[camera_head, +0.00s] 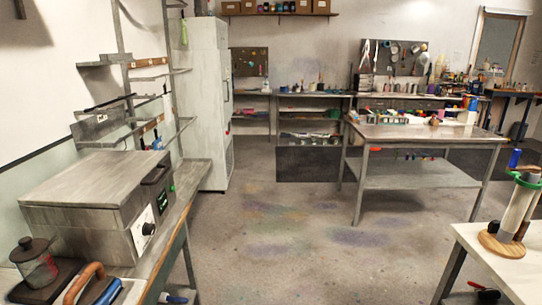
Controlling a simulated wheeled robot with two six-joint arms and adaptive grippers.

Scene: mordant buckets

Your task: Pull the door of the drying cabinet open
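A tall pale cabinet (205,105), which I take to be the drying cabinet, stands against the left wall beyond the bench. Its front faces right and shows at a steep angle, with what seems to be a narrow handle or panel (228,85) on it. The front looks closed, though the angle makes this hard to tell. Neither of my grippers is in view.
A bench (190,180) with a grey lidded box (95,195) runs along the left, before the cabinet. A metal table (425,133) stands at centre right, and a white table (490,260) at near right. The floor (280,230) between is clear.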

